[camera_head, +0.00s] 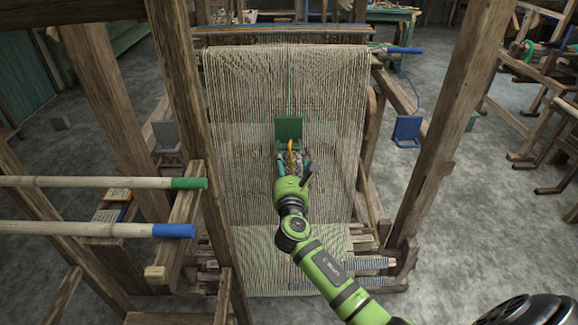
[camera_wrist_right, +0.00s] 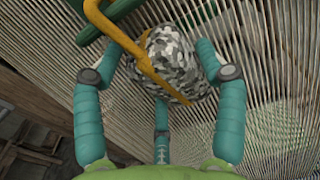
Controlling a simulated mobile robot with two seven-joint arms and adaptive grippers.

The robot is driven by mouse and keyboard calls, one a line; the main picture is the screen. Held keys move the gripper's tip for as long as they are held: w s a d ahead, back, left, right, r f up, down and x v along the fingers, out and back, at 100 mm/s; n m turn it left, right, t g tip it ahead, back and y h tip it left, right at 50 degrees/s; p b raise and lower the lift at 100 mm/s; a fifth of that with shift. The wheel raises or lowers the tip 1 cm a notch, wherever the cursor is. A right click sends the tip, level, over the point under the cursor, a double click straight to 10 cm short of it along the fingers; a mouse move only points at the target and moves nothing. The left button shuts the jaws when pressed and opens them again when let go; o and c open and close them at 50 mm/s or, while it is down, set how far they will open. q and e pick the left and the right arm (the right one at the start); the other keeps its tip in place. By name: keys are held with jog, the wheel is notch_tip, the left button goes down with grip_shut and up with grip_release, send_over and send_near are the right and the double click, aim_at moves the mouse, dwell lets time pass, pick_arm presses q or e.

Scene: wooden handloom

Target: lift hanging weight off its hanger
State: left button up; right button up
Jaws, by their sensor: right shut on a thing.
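The hanging weight (camera_wrist_right: 178,55) is a rounded lump with a grey, black and white blotched pattern. A yellow-orange strap or hook (camera_wrist_right: 125,38) crosses it and curves up beside a green piece (camera_wrist_right: 118,14); it also shows in the head view (camera_head: 291,150). My right gripper (camera_head: 292,160) is shut on the weight, its teal fingers around it in the right wrist view (camera_wrist_right: 163,80). A green square plate (camera_head: 288,127) stands just beyond the gripper in front of the threads. Whether the strap still bears on a hanger cannot be told. My left gripper is not in view.
Loom threads (camera_head: 235,150) spread behind and beside the gripper. Wooden posts stand left (camera_head: 178,75) and right (camera_head: 437,125). Poles with green (camera_head: 188,183) and blue (camera_head: 173,231) ends jut in from the left. A blue plate (camera_head: 407,128) hangs at right.

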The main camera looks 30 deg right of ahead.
jog(key=shift+r+p, duration=0.35)
jog(key=shift+r, duration=0.45)
jog(key=shift+s+a+f+p, duration=0.1)
jog(key=shift+s+a+p, duration=0.2)
jog(key=shift+s, duration=0.15)
jog(key=p+v, duration=0.1)
jog(key=v, duration=0.3)
jog(key=shift+s+a, duration=0.1)
jog(key=shift+s, duration=0.15)
jog(key=shift+p+v, duration=1)
jog(key=shift+v, duration=3.15)
